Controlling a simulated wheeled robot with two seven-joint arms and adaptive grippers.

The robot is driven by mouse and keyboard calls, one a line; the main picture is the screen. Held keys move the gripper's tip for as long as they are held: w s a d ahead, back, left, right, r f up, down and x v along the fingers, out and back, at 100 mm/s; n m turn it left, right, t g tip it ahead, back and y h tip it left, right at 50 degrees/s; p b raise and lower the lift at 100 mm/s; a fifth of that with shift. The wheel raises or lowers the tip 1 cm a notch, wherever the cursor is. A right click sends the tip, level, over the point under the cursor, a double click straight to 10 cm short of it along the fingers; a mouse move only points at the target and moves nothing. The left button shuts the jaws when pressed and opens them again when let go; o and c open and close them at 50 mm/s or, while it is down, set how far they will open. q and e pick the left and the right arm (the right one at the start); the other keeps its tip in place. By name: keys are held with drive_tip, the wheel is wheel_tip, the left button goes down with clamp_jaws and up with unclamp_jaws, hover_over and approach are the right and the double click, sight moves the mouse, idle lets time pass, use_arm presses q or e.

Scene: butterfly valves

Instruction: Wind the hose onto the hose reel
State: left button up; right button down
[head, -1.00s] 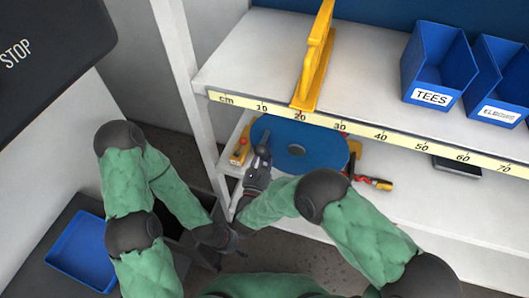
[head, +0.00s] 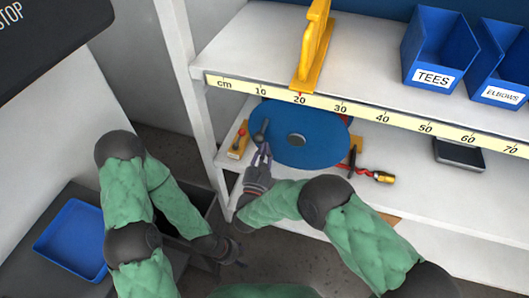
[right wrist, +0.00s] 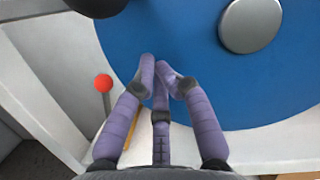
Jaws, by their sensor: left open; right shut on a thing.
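The hose reel (head: 310,155), a blue disc with a grey hub (head: 296,140), stands on the lower shelf. Its dark crank handle (head: 262,130) is at the disc's left side. A red hose end with a brass fitting (head: 381,177) lies right of the reel. My right gripper (head: 262,150) is at the reel's lower left edge, just below the handle. In the right wrist view its purple fingers (right wrist: 160,72) are nearly together before the blue disc; what they hold cannot be made out. My left gripper (head: 234,254) is open, low and away from the reel.
A red-knobbed lever (head: 239,139) on a yellow base stands left of the reel. The upper shelf's ruler edge (head: 360,115) overhangs the reel. A yellow stand (head: 312,50) and blue bins (head: 437,55) are on the upper shelf. A dark box (head: 463,153) lies at right.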

drive_tip(key=p+v, duration=0.2)
drive_tip(key=v, duration=0.7)
drive_tip(key=shift+a, duration=0.35)
drive_tip(key=shift+s, duration=0.15)
